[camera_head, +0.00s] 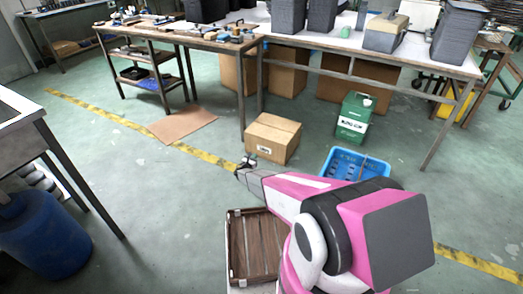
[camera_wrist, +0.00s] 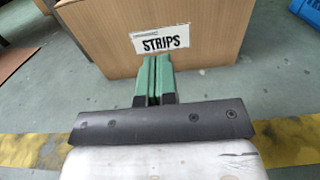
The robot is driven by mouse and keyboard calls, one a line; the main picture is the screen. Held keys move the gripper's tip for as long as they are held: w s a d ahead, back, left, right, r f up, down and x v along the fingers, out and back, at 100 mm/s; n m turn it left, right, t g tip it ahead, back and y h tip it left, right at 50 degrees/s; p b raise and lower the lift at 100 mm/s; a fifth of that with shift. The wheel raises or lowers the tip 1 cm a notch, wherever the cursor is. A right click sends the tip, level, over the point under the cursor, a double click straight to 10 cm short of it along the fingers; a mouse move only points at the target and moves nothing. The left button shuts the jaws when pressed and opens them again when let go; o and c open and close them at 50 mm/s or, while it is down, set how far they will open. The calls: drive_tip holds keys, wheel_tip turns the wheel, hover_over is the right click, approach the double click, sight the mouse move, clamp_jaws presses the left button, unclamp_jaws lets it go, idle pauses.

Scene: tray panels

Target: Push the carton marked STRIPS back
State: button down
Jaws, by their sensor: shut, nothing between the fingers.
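The carton marked STRIPS (camera_head: 272,138) is a closed brown cardboard box on the green floor, in the middle of the head view. In the wrist view the carton (camera_wrist: 210,58) fills the upper middle, with its white STRIPS label (camera_wrist: 161,39) facing me. My gripper (camera_wrist: 154,60) is shut and empty, its green fingers side by side, pointing at the carton's front face below the label. I cannot tell whether the fingertips touch the carton. In the head view my gripper (camera_head: 246,163) is at the carton's lower left front.
A blue crate (camera_head: 345,158) stands right of the carton, and a green box (camera_head: 355,118) is behind it. Table legs and larger cartons (camera_head: 287,76) stand at the back. A wooden tray (camera_head: 232,248) is nearer me. A flat cardboard sheet (camera_head: 183,125) lies at left.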

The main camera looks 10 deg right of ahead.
sight(266, 143)
drive_tip(key=x, duration=1.2)
drive_tip(key=shift+w, duration=0.15)
drive_tip(key=shift+x, duration=0.8)
drive_tip(key=shift+d, duration=0.1)
drive_tip(key=shift+d, duration=0.1)
